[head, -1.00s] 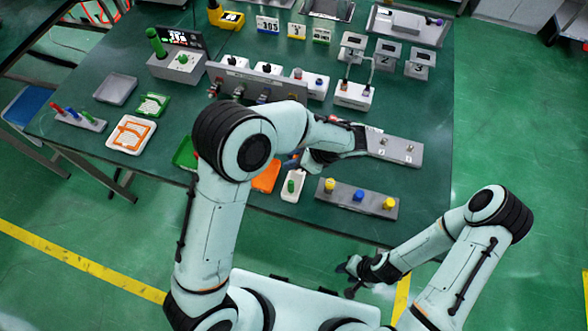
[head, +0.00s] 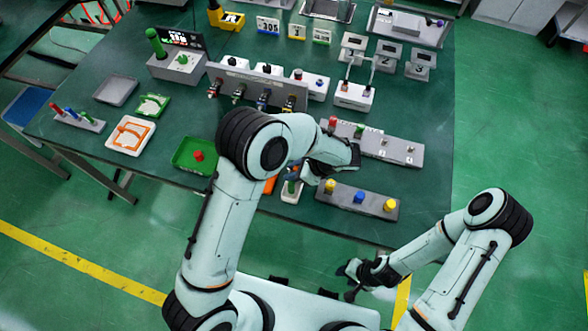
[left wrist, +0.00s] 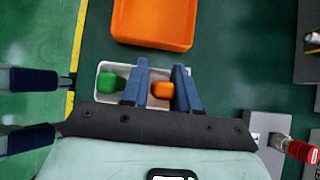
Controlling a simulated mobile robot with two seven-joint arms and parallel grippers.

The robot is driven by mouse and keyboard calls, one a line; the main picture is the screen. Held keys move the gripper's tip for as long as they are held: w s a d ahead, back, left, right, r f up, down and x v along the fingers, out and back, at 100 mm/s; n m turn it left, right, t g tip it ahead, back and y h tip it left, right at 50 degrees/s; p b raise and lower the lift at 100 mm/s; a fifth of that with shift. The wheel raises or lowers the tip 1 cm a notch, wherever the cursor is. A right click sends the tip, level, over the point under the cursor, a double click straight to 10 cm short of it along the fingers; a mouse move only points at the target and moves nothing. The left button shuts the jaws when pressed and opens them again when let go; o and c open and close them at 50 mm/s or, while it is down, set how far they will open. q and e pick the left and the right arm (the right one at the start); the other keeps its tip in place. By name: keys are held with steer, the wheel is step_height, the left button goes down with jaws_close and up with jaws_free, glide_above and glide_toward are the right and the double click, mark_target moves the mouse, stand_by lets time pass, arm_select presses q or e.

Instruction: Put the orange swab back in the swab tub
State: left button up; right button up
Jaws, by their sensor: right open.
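The white swab tub (head: 289,198) stands near the table's front edge, with the green swab (head: 291,186) in it. In the left wrist view, the tub (left wrist: 103,67) lies under my fingers and the green swab (left wrist: 112,82) is at its left end. My left gripper (left wrist: 161,88) has its blue fingers on both sides of the orange swab (left wrist: 161,90), shut on it, over the right part of the tub. Whether the swab touches the tub floor is hidden. In the head view, my left gripper (head: 297,172) is mostly covered by its arm. My right gripper (head: 352,281) is open and empty, off the table's front.
An orange tray (left wrist: 153,22) lies beside the tub. A green tray (head: 190,166) with a red piece is further left. A grey block (head: 345,194) with yellow and blue knobs is to the right. A long grey strip (head: 403,151) with connectors lies behind it.

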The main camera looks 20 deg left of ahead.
stand_by(0.4)
arm_select(q)
steer(key=shift+d+r, duration=0.2)
steer(key=shift+r, duration=0.25)
steer(key=p+v, duration=0.1)
steer(key=v, duration=1)
steer(key=shift+r, duration=0.2)
arm_select(e)
steer(key=shift+w+r, duration=0.6)
steer(key=shift+r, duration=0.05)
arm_select(q)
steer(key=shift+s+d+f, duration=0.1)
steer(key=shift+d, duration=0.05)
arm_select(e)
steer(key=shift+s, duration=0.1)
